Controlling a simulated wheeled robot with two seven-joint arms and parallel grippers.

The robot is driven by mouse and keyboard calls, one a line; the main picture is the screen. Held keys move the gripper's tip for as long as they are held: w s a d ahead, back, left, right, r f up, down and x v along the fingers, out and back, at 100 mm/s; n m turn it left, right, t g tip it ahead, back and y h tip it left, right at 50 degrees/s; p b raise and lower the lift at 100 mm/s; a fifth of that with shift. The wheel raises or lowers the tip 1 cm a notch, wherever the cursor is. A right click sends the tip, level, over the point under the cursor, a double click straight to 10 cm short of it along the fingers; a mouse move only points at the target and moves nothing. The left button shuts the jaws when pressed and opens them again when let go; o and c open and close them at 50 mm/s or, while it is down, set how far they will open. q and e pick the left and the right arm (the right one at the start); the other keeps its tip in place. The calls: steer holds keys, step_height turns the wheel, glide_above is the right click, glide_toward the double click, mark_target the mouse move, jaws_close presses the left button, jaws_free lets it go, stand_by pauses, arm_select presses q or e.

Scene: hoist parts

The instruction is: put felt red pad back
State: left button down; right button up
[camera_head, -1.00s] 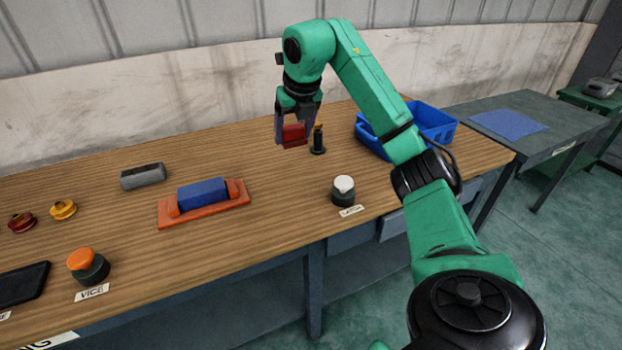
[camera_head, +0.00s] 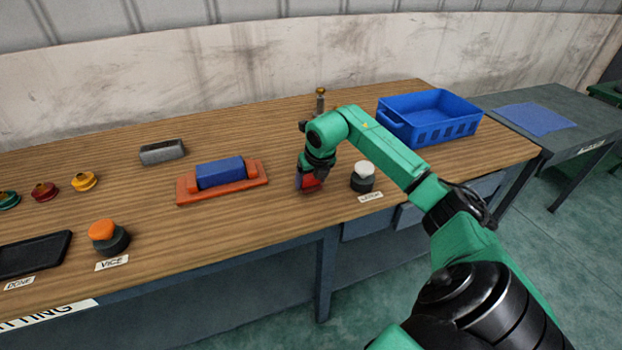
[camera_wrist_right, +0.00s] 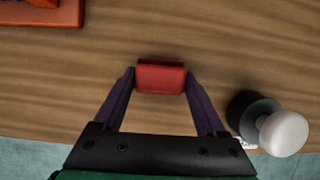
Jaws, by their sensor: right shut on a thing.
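The red felt pad (camera_wrist_right: 160,78) is a small red block between the two fingers of my right gripper (camera_wrist_right: 159,82) in the right wrist view. The fingers are shut on its two ends. In the head view the right gripper (camera_head: 309,182) points down over the front part of the bench, left of the white-topped button. The pad (camera_head: 309,182) shows there partly hidden by the gripper. I cannot tell whether the pad touches the bench top. My left gripper is not in view.
A white-topped button (camera_head: 364,172) stands just right of the gripper. An orange holder (camera_head: 222,193) with a blue block (camera_head: 220,173) lies to the left. A post (camera_head: 320,100) and a blue crate (camera_head: 430,116) stand behind. Bare wood lies between gripper and holder.

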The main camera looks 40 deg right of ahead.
steer(key=o, duration=0.8)
steer(key=shift+f, duration=0.15)
steer(key=o, duration=0.3)
steer(key=shift+o, duration=0.2)
steer(key=shift+r, duration=0.25)
steer(key=shift+s+r, duration=0.1)
steer(key=shift+r, duration=0.2)
steer(key=b+v, duration=0.1)
steer(key=v, duration=1)
